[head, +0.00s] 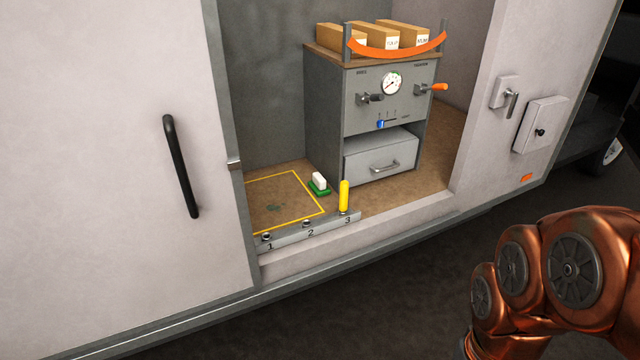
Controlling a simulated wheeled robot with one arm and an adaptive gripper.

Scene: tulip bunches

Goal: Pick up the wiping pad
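The wiping pad (319,184) appears to be the small item with a white upper block on a flat green base. It sits on the brown floor inside the open van compartment, at the right edge of the yellow outlined square (285,200). Nothing is holding it. My copper arm shows at the lower right, well apart from the pad and outside the van. My gripper is not in view.
A yellow peg (344,196) stands at position 3 of a numbered rail (305,228) along the sill, just in front of the pad. A grey cabinet (385,105) with drawer stands behind right. A sliding door (110,150) covers the left side.

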